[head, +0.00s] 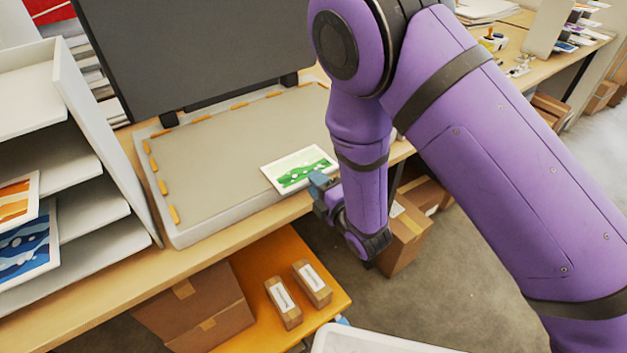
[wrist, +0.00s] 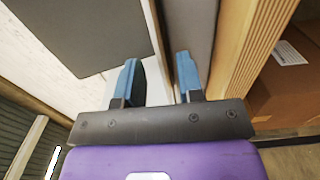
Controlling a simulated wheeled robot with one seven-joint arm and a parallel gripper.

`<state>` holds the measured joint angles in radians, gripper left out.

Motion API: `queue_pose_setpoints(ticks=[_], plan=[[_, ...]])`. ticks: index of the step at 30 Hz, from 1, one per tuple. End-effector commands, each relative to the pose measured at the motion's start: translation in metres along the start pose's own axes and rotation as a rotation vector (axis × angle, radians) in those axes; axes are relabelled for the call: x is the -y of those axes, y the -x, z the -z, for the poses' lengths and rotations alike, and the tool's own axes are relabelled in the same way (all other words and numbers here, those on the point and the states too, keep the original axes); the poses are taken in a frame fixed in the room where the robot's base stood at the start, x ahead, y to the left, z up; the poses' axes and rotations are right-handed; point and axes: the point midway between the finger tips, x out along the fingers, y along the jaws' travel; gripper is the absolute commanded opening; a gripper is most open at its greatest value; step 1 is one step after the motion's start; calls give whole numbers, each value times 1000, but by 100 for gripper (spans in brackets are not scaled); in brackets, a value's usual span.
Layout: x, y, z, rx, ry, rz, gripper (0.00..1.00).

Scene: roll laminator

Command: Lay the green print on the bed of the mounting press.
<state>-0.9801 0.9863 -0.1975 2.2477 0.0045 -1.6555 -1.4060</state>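The green print (head: 300,169), a white sheet with a green wavy picture, is at the front right of the mounting press's grey bed (head: 225,138), over its front rim. I cannot tell whether it lies flat on the bed or just above it. The press lid (head: 195,45) is raised at the back. My gripper (head: 318,183) is at the print's right front corner. In the wrist view its blue fingertips (wrist: 158,68) stand apart with a gap between them. The green picture does not show in the wrist view.
A white shelf rack (head: 110,150) with orange and blue prints stands left of the press. Orange tabs line the bed's left and back edges. Below the table are cardboard boxes (head: 195,305) and an orange surface (head: 265,265) with two small labelled blocks.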

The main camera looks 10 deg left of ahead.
Motion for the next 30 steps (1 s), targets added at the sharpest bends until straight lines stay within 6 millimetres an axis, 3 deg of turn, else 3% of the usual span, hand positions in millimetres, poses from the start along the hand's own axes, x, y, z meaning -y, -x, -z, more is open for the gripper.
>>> queue_pose_setpoints(ticks=[9, 15, 30], plan=[[1, 60, 0, 1, 0, 3, 35], [1, 84, 0, 1, 0, 2, 35], [0, 91, 0, 0, 0, -1, 35]])
